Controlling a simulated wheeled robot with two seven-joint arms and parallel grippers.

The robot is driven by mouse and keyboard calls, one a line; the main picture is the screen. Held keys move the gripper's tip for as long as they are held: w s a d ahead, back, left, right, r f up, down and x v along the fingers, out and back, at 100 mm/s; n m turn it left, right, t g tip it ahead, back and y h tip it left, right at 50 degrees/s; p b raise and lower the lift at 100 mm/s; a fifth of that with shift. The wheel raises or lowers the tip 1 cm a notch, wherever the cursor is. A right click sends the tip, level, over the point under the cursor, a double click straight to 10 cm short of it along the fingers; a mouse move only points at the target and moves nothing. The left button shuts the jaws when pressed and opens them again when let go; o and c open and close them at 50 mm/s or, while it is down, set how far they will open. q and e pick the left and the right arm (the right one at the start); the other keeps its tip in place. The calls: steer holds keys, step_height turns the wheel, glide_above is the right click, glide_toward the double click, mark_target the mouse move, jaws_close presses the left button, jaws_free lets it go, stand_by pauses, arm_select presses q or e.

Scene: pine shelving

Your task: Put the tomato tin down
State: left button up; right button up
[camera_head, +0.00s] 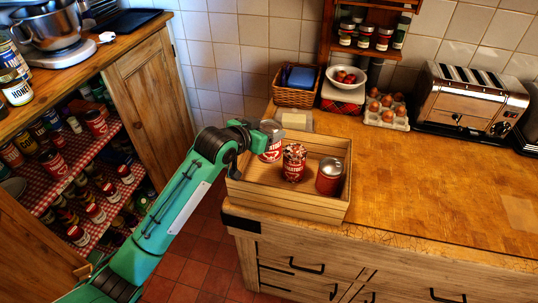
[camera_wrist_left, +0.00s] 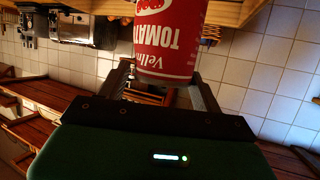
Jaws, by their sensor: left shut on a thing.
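The tomato tin (camera_head: 271,153) is red and white, and my left gripper (camera_head: 270,137) is shut on it. In the left wrist view the tin (camera_wrist_left: 168,40) appears upside down between the two fingers (camera_wrist_left: 165,88), with "TOMATO" on its label. In the head view the tin is at the back left of a wooden crate (camera_head: 285,198) on the counter. I cannot tell whether its base touches the crate floor. My right gripper is not in view.
Behind are a wicker basket (camera_head: 293,96), an egg tray (camera_head: 387,120) and a toaster (camera_head: 470,98). The counter (camera_head: 430,180) to the right is clear. Stocked shelves (camera_head: 75,155) stand left.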

mark_target(262, 159)
arm_select(q)
step_height(262, 159, down, 10)
steer(key=shift+r+p, duration=0.25)
steer(key=shift+p, duration=0.65)
steer(key=shift+f, duration=0.3)
steer(key=shift+f, duration=0.15)
steer(key=o, duration=1.7)
